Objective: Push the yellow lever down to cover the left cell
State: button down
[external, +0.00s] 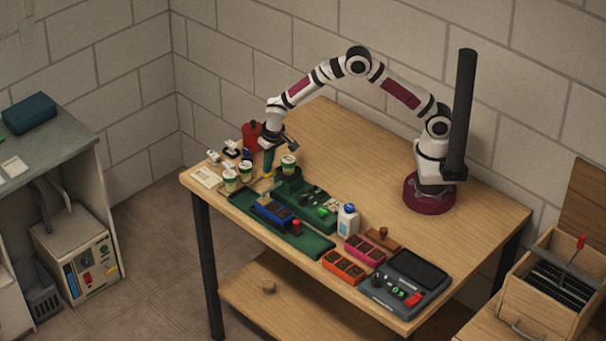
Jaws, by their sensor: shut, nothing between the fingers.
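My gripper (268,168) points down at the back left of the table, beside the far end of the green tray. Its fingers look shut and empty. A small yellow piece (268,176), which may be the yellow lever, shows right at the fingertips. Whether they touch it cannot be told at this size. The green tray (312,246) holds a blue block-like rack (272,211) and a raised green part (290,187). The left cell and any cover over it are too small to make out.
Several cups with green bands (246,170) stand close around my gripper, with a red canister (251,136) behind. A white bottle (348,219), an orange tray (344,267), a magenta tray (365,250) and a dark panel (405,281) lie toward the right. The table's back middle is clear.

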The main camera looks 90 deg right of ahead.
jog(key=shift+r, duration=0.1)
notch_tip(320, 180, up, 7)
jog(key=shift+r, duration=0.15)
dwell(0.3)
jog(key=s+a+r, duration=0.3)
jog(key=s+r, duration=0.4)
jog(key=s, duration=0.3)
jog(key=s+a+r+n+g+y, duration=0.1)
jog(key=s+a, duration=0.2)
jog(key=s, duration=1)
jog(key=s+a+r+n+y, duration=0.1)
jog(key=s+a, duration=0.3)
jog(key=s, duration=0.9)
jog(key=shift+s+a+n+g+y, duration=0.2)
jog(key=shift+s+n+g+y, duration=0.2)
jog(key=shift+n+y, duration=0.3)
